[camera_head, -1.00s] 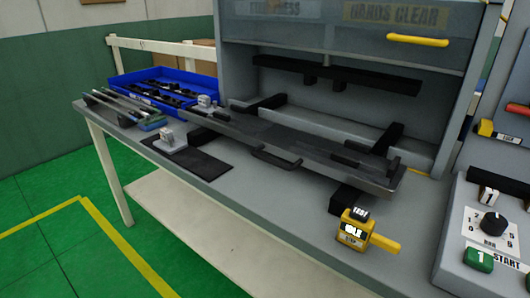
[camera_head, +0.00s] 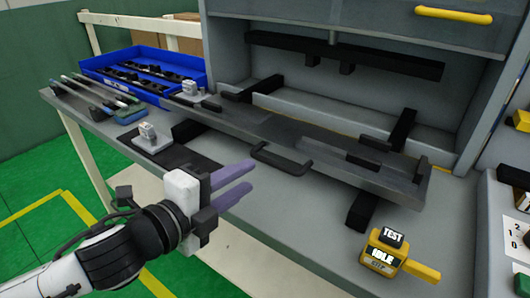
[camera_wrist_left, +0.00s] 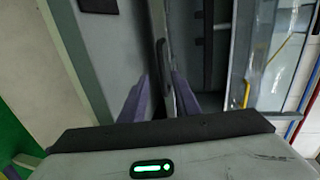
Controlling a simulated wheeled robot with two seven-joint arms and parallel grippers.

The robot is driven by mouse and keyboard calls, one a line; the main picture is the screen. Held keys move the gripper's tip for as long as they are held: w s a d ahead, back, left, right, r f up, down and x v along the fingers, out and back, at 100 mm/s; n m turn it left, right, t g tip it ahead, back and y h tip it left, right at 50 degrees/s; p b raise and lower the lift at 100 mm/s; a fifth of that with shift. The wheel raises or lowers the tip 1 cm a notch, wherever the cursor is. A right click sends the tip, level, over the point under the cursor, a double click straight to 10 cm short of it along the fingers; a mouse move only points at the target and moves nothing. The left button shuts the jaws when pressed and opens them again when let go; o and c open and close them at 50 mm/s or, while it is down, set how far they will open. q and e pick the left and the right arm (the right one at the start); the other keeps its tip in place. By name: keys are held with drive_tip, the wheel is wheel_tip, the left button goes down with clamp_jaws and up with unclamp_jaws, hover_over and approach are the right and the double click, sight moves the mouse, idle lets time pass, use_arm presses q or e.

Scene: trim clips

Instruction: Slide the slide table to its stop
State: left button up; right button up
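The slide table (camera_head: 245,122) is a long dark grey tray lying across two black rails on the bench, in front of the grey machine opening. A black bar handle (camera_head: 280,160) sticks out from its front edge. My left gripper (camera_head: 251,178) has two purple fingers with a gap between them, and nothing shows in the gap. It is in front of and left of the handle and looks apart from it. My right gripper is in neither view.
A yellow test unit (camera_head: 384,253) reading IDLE stands at the bench's front right. A blue bin (camera_head: 190,85) of dark parts sits at the back left. A small fixture (camera_head: 150,140) and a black mat (camera_head: 190,168) lie left of the handle. A black bar (camera_head: 350,57) crosses the machine opening.

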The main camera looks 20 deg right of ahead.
sight(270, 164)
use_arm(q)
drive_tip(key=shift+d+r, duration=0.1)
drive_tip(key=shift+d, duration=0.3)
drive_tip(key=x, duration=0.8)
drive_tip(key=shift+d, duration=0.1)
drive_tip(key=shift+w+d, duration=0.2)
drive_tip(key=shift+d, duration=0.2)
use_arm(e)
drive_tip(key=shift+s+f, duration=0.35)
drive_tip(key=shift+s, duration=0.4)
use_arm(q)
clamp_jaws()
